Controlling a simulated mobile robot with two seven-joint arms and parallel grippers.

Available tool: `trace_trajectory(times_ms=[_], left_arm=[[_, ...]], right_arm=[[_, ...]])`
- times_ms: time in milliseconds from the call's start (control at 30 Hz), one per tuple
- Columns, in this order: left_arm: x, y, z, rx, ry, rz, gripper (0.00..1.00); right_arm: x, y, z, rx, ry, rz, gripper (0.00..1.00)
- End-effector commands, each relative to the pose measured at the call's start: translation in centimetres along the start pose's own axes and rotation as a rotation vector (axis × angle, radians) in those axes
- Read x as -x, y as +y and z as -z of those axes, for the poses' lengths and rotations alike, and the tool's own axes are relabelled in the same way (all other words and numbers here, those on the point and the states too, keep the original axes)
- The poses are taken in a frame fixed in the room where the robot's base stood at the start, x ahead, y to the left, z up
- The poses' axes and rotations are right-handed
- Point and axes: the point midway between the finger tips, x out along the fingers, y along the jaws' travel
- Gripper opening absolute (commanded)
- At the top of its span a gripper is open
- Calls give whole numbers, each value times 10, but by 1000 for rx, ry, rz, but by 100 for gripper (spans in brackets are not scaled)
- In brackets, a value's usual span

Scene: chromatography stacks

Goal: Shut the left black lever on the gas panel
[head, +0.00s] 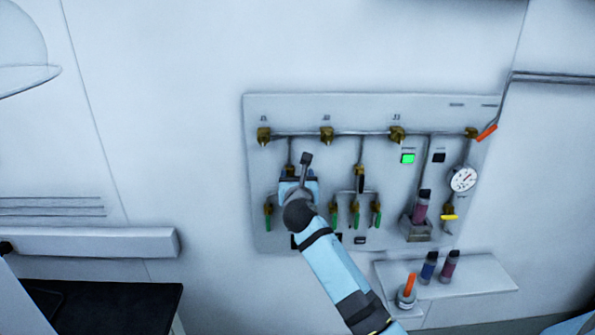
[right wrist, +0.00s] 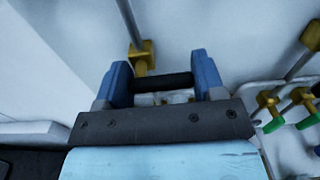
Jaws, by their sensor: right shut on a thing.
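The gas panel (head: 300,112) is a grey plate on the wall with pipes and brass valves. My right gripper (head: 298,180) is at its left part and hides most of the left valve there. In the right wrist view, my blue fingers (right wrist: 164,78) are shut on the left black lever (right wrist: 162,83), which spans between them. It lies about crosswise to the pipe, beside a brass valve body (right wrist: 143,57). In the head view this lever is hidden behind my gripper. Another black lever (head: 361,182) stands upright, in line with its pipe. My left gripper is not in view.
Green-handled taps (head: 356,217) sit low on the panel, close right of my gripper. A gauge (head: 462,179) and an orange handle (head: 486,133) are at the right. A small shelf (head: 480,275) holds dark bottles. The wall above the panel is clear.

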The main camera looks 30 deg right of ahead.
Motion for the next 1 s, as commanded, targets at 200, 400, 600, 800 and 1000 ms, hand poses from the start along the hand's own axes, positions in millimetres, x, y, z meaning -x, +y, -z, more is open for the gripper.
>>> trace_trajectory(times_ms=[200,400,600,800,1000], left_arm=[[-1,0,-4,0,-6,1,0],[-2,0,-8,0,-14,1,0],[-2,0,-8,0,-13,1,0],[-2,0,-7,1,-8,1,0],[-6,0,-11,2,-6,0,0]], right_arm=[[0,0,0,6,-2,0,39],[0,0,1,5,-2,0,88],[0,0,0,4,-1,0,88],[13,0,3,3,0,-1,88],[54,0,4,1,0,-2,88]])
